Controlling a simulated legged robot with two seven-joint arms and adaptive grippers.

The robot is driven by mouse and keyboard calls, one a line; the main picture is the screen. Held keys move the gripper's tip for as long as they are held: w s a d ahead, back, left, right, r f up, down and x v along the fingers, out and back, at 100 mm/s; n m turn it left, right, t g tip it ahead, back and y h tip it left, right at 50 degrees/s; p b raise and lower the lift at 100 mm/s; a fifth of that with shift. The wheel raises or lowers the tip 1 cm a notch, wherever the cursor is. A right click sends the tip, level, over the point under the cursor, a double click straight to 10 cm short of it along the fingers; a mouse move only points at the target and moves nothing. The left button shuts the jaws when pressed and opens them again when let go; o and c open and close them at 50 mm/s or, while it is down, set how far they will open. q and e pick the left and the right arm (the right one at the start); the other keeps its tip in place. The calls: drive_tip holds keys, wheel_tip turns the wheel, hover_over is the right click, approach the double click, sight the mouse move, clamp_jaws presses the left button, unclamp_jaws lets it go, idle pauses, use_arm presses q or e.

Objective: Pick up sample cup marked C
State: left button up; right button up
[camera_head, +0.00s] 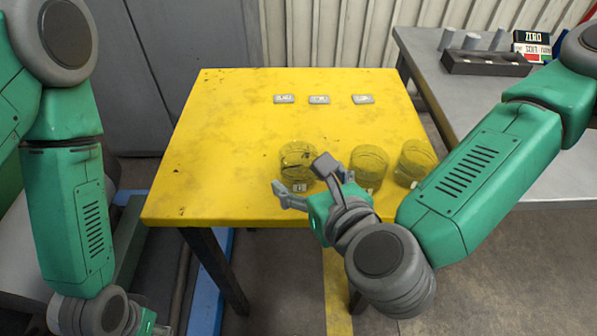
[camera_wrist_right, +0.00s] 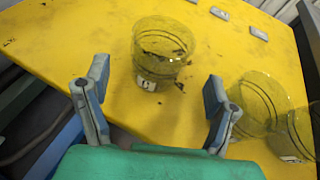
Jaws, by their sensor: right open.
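Three clear, yellow-tinted cups stand upright in a row near the front of the yellow table (camera_head: 225,150): a left cup (camera_head: 297,155), a middle cup (camera_head: 369,164) and a right cup (camera_head: 416,158). Each has a small white label low on its side; I cannot read the letters surely. My right gripper (camera_head: 300,176) is open and empty at the near side of the left cup. In the right wrist view that cup (camera_wrist_right: 162,45) stands ahead, between and beyond the open fingers (camera_wrist_right: 157,78). Only a sliver of my left gripper (camera_head: 150,325) shows at the bottom edge.
Three small grey plates, left (camera_head: 284,99), middle (camera_head: 319,100) and right (camera_head: 363,99), lie at the table's back. A grey side bench (camera_head: 425,45) at right holds a dark tray (camera_head: 487,64) and grey cylinders. The table's left part is clear.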

sight(292, 160)
drive_tip(key=b+x, duration=0.1)
drive_tip(key=x, duration=0.4)
drive_tip(key=shift+w+a+f, duration=0.1)
drive_tip(key=c, duration=1.2)
